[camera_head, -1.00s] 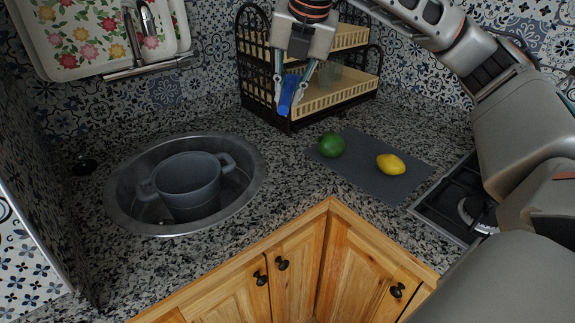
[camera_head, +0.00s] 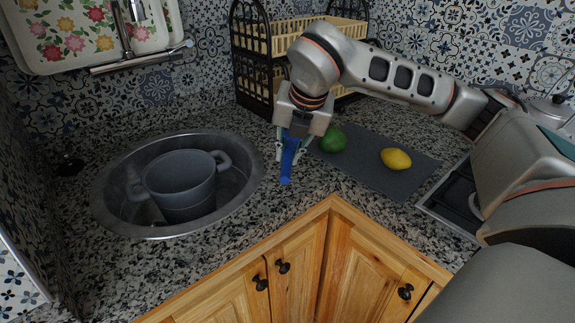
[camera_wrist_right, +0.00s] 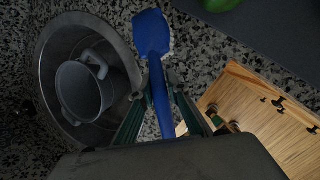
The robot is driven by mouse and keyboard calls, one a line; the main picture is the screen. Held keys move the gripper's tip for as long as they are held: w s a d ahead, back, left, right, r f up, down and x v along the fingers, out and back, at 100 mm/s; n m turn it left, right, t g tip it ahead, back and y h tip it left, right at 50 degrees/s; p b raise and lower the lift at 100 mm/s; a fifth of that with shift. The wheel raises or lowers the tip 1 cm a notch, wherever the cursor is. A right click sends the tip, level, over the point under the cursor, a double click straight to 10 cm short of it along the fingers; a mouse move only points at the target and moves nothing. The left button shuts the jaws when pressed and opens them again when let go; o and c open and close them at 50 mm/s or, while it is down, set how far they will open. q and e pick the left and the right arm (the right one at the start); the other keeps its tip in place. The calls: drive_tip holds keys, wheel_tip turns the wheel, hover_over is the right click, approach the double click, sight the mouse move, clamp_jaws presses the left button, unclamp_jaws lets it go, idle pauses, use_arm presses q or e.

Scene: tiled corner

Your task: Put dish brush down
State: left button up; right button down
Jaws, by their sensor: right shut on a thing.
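My right gripper (camera_head: 291,150) is above the granite counter between the sink and the dark mat. It is shut on a blue dish brush (camera_head: 287,166), whose lower end hangs down in the head view. In the right wrist view the brush (camera_wrist_right: 155,62) extends out between the fingers, with its broad head at the far end and a pale edge on it. Whether the brush touches the counter I cannot tell. My left gripper is not in either view.
A round metal sink (camera_head: 112,218) holds a grey two-handled pot (camera_head: 184,184). A dark mat (camera_head: 365,180) bears a green fruit (camera_head: 334,140) and a lemon (camera_head: 396,159). A tiered rack (camera_head: 252,60) stands behind my gripper. Counter (camera_head: 300,200) near the front corner is clear.

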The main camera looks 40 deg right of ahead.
wheel_tip(320, 180, down, 4)
drive_tip(key=shift+r+b, duration=0.2)
drive_tip(key=shift+b, duration=0.15)
drive_tip(key=shift+r, duration=0.15)
drive_tip(key=c, duration=2)
unclamp_jaws()
drive_tip(key=shift+o, duration=0.2)
